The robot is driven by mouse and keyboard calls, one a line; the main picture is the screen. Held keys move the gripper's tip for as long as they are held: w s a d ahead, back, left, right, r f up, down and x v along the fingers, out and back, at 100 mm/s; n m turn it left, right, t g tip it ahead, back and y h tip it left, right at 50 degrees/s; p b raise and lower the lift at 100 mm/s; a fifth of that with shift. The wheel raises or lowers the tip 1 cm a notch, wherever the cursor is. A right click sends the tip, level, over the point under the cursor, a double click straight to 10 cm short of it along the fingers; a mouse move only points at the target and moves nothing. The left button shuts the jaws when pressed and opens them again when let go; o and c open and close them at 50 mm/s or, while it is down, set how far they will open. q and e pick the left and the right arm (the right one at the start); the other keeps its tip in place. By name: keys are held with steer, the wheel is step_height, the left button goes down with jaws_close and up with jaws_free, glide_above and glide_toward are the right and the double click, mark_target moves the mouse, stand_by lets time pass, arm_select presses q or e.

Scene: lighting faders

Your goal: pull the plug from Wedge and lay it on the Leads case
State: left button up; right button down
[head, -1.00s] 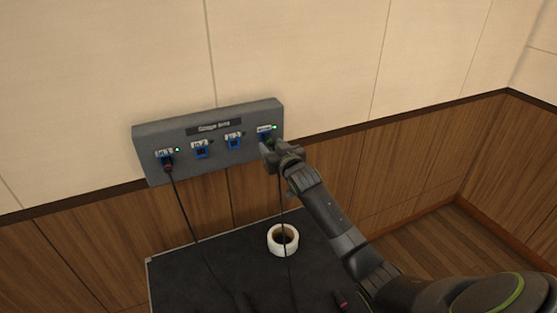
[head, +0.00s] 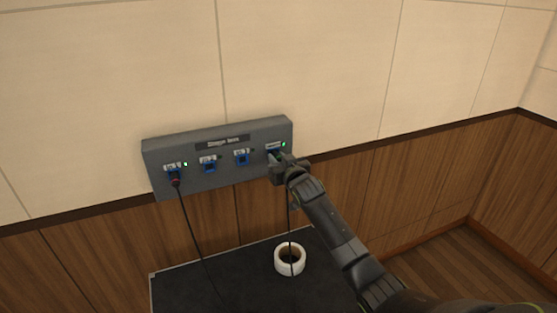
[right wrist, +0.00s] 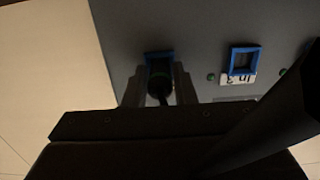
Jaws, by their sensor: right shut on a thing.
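The grey stage box (head: 222,183) is on the wall with a row of blue-framed sockets. Its rightmost socket, taken as Wedge, has a label (head: 273,146) too small to read and a lit green light. My right gripper (head: 277,165) is at this socket, shut on the plug. In the right wrist view the dark plug (right wrist: 159,84) is between the fingers, at the blue socket frame (right wrist: 158,57), and looks seated. The black-topped case (head: 200,285) below, probably the Leads case, shows no readable name. My left gripper is out of view.
A white tape roll (head: 290,260) lies on the case top, by the hanging cable. Another plug (head: 175,182) with a cable is in the leftmost socket, its light green. The two middle sockets are empty. The case top left of the roll is mostly free, crossed by a cable.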

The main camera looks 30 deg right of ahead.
steer(key=shift+s+f, duration=0.1)
stand_by(0.3)
steer(key=shift+s+p, duration=0.45)
steer(key=shift+p, duration=0.1)
steer(key=shift+s+a+p, duration=0.15)
steer(key=shift+s+p, duration=1.25)
steer(key=shift+s, duration=0.4)
steer(key=s+a+r+b, duration=0.1)
steer(key=s+a+r, duration=0.5)
steer(key=s, duration=0.3)
steer(key=s+a+r+y+b, duration=0.1)
steer(key=s+a+r, duration=0.6)
steer(key=s+a, duration=0.1)
steer(key=shift+s+a+n, duration=0.15)
steer(key=shift+s+n, duration=0.15)
steer(key=shift+s, duration=0.6)
